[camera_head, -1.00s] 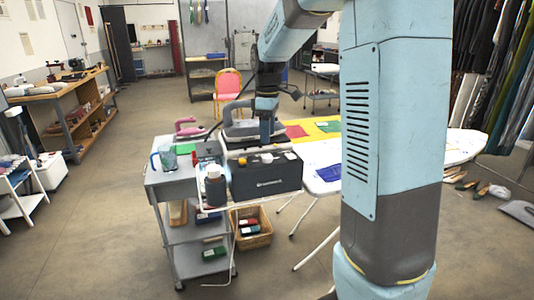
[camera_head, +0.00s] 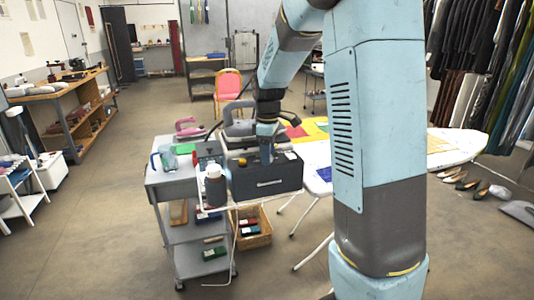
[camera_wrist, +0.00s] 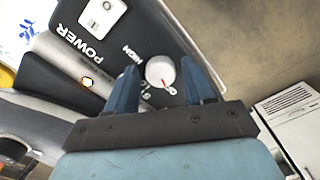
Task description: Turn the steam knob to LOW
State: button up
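The steam knob (camera_wrist: 159,71) is a round white dial with a small red pointer, on the dark top of the steam unit (camera_head: 268,185). The pointer aims toward the lower right in the wrist view. HIGH is printed left of the knob; another label below it is mostly hidden by the left finger. My gripper (camera_wrist: 161,66) is open, a blue finger on either side of the knob. A gap shows beside the right finger; I cannot tell if either touches. In the head view my gripper (camera_head: 266,155) is over the unit's top and hides the knob.
A white switch (camera_wrist: 103,14) marked POWER sits beside the knob. A dark bottle (camera_head: 214,187) and a clear blue-handled jug (camera_head: 168,158) share the grey cart (camera_head: 170,182). An ironing board (camera_head: 455,143) extends right.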

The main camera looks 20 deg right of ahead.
jog(key=c, duration=0.8)
jog(key=shift+a, duration=0.25)
jog(key=shift+c, duration=0.3)
jog(key=shift+d, duration=0.2)
jog(key=shift+m, duration=0.4)
jog(key=m, duration=0.9)
jog(key=shift+m, duration=2)
